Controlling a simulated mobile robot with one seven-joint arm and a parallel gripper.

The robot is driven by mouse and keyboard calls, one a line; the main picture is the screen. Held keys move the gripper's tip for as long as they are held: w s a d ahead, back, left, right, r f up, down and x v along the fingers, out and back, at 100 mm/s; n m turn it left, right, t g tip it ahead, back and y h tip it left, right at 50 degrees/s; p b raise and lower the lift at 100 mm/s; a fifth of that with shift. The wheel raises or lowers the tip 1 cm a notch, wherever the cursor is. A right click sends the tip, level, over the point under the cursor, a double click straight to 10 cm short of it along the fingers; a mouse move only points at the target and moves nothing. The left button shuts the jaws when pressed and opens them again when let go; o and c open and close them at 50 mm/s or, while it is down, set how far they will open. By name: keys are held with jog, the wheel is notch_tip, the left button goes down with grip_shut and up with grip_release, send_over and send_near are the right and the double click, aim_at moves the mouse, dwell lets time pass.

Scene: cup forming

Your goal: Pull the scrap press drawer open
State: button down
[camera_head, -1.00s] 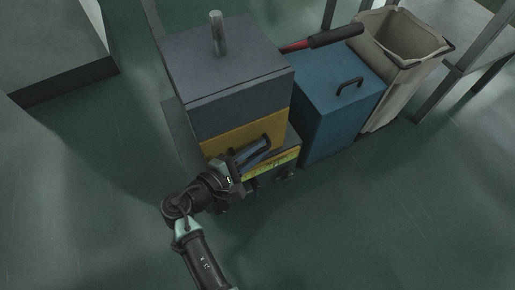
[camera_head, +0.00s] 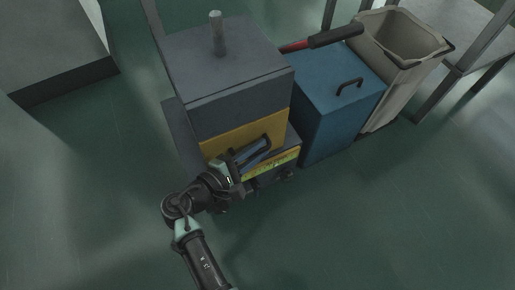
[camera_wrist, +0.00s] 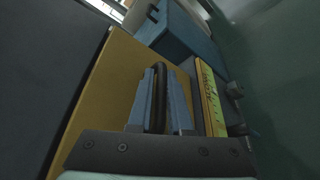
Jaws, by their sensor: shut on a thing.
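The scrap press (camera_head: 235,95) is a dark grey box with a post on its top. Its yellow drawer front (camera_head: 226,141) faces my arm and sits flush with the grey body, with no gap that I can see. The drawer has a dark bar handle, which shows in the wrist view (camera_wrist: 158,85). My gripper (camera_head: 254,154) is at the drawer front, with its blue fingers on either side of the handle. In the wrist view, my gripper (camera_wrist: 161,100) is shut on that handle. Part of the handle is hidden by the fingers.
A blue lidded bin (camera_head: 336,105) stands right of the press, with a red-and-black lever (camera_head: 325,38) behind it. A beige open bin (camera_head: 385,85) stands beyond. A yellow-green label strip (camera_head: 272,165) runs below the drawer. The floor in front is clear.

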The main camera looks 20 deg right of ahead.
jog(key=shift+s+f, duration=0.1)
jog(key=shift+f, duration=0.05)
jog(key=s+p, duration=1.2)
jog(key=s, duration=0.8)
jog(key=shift+s+d, duration=0.3)
jog(key=shift+d, duration=0.05)
jog(key=c, duration=0.9)
grip_release()
jog(key=shift+w, duration=0.1)
